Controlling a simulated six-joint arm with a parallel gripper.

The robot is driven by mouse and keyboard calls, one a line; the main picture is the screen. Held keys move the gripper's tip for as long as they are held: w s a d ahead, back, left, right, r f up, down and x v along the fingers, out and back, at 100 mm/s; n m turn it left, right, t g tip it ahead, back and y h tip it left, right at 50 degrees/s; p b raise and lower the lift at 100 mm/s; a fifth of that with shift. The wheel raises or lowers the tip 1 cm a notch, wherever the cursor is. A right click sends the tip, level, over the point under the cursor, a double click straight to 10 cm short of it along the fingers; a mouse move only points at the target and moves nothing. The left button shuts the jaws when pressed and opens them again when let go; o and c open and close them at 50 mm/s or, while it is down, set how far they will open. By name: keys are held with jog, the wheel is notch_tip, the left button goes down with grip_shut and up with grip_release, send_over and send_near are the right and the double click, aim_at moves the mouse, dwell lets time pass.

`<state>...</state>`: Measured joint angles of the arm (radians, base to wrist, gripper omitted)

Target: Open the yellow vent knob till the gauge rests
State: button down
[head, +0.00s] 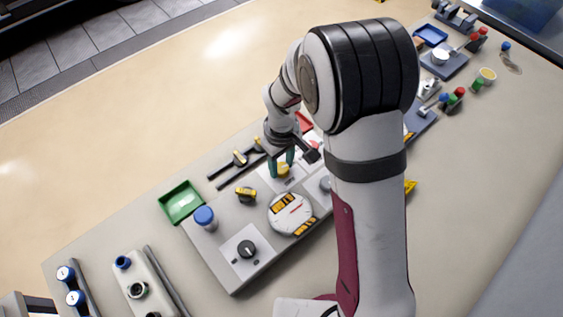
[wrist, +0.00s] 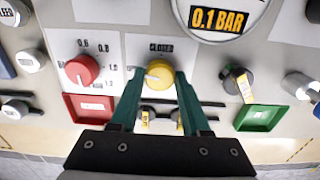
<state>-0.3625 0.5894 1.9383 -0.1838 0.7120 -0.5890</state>
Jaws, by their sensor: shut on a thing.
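The yellow vent knob (wrist: 158,82) sits on a white plate marked CLOSED in the wrist view, with a pale pointer on its left part. My gripper (wrist: 159,74) has its green fingers on either side of the knob and is shut on it. In the head view the yellow knob (head: 284,171) shows between the fingers of my gripper (head: 281,166). The round white gauge (head: 288,212) lies on the panel; its needle reading is too small to tell. In the wrist view only the gauge's lower edge shows, with a 0.1 BAR label (wrist: 218,19).
A red knob (wrist: 82,70) with a number scale stands left of the yellow one. A black knob with a yellow tag (wrist: 238,82) stands to the right. A green tray (head: 181,202), a blue-capped container (head: 204,215) and a black knob (head: 246,249) are nearby. My arm hides part of the bench.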

aim_at(282, 167)
jog(key=shift+n, duration=0.6)
jog(key=shift+c, duration=1.9)
grip_release()
notch_tip(282, 167, up, 16)
jog(key=shift+f, duration=0.1)
